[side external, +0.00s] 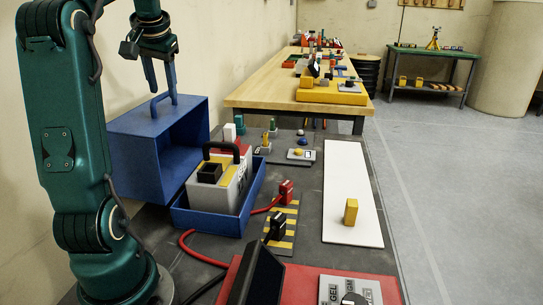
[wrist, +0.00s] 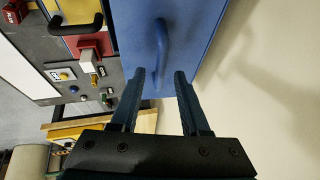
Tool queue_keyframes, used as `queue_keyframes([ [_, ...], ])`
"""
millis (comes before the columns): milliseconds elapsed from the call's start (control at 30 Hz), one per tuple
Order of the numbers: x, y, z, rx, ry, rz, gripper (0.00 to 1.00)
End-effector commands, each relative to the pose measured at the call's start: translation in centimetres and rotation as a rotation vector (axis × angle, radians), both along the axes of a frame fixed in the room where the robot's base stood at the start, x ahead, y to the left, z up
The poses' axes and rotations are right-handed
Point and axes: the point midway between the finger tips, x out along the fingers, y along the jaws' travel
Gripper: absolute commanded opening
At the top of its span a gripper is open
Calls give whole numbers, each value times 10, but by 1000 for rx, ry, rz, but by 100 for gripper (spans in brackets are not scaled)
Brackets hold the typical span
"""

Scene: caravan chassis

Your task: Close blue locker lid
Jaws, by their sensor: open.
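The blue locker stands open on the dark bench. Its hollow blue lid (side external: 135,150) is tipped up at the back left, with its open side facing the base. The low blue base (side external: 207,222) holds a grey-white case (side external: 236,185) with a black handle. My gripper (side external: 161,88) is open and empty at the lid's blue handle (side external: 153,106). In the wrist view, the handle (wrist: 162,45) shows between the open fingertips (wrist: 159,76), against the blue lid (wrist: 196,30). Whether a finger touches the handle cannot be told.
A red cable (side external: 195,250) and a striped plate (side external: 284,235) lie beside the base. A white board (side external: 350,205) with a yellow block (side external: 351,211) is to the right. A wall (side external: 215,50) stands close behind the lid. A wooden table (side external: 265,92) is beyond.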

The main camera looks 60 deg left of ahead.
Motion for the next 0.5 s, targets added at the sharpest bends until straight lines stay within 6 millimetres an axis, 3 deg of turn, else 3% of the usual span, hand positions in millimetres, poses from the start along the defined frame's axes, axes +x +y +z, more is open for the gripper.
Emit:
queue_keyframes([
  [300,0,1,-3,1,-1,0,46],
  [400,0,1,-2,1,-1,0,8],
  [433,0,1,-2,1,-1,0,0],
  [500,0,1,-2,1,-1,0,0],
])
